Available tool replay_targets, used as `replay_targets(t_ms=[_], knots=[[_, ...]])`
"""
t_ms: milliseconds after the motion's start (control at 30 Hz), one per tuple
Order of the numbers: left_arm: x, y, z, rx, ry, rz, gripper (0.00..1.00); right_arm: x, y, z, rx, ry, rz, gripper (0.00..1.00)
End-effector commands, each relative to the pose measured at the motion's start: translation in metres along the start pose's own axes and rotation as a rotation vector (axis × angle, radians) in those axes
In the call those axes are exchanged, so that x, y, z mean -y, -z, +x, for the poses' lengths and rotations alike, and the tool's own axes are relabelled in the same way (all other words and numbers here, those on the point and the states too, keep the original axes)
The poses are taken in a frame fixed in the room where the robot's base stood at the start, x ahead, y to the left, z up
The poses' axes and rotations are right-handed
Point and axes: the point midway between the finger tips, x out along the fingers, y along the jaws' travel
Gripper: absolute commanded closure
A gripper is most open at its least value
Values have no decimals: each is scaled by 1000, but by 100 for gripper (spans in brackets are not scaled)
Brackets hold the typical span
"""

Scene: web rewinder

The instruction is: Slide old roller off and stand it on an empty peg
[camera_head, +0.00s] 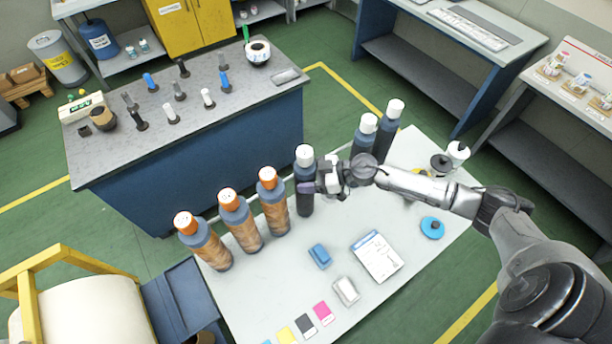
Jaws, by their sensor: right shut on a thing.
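My right gripper (322,178) is shut on a dark cylinder with a white top (304,156). It grips the cylinder's side, and the cylinder looks upright above the white table (290,285). I cannot tell whether its base touches the table. To its left stand three brown cylinders with orange tops (268,200), (240,220), (202,242). To its right stand two more dark cylinders with white tops (366,132), (391,125). Which one is the old roller is not clear, and I cannot make out an empty peg in this row. My left gripper is not in view.
A blue block (320,256), a white block (346,290), a printed sheet (377,256) and colour cards lie on the table's front. A blue disc (432,227) lies at right. A grey bench (230,120) with several small upright items stands behind. A yellow-framed machine (75,270) is lower left.

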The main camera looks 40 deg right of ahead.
Motion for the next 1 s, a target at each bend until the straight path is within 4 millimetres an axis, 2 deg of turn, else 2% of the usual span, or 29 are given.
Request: replay_targets(t_ms=[33,333,667,767,1000], knots=[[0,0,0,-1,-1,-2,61,0,1,0,-2,-1,-1,34],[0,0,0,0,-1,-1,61,0,1,0,-1,0,0,7],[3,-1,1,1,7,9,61,0,-2,-6,3,-1,1,7],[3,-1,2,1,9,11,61,0,-2,-18,4,-1,1,7],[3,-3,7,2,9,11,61,1,-3,-63,6,1,1,7]])
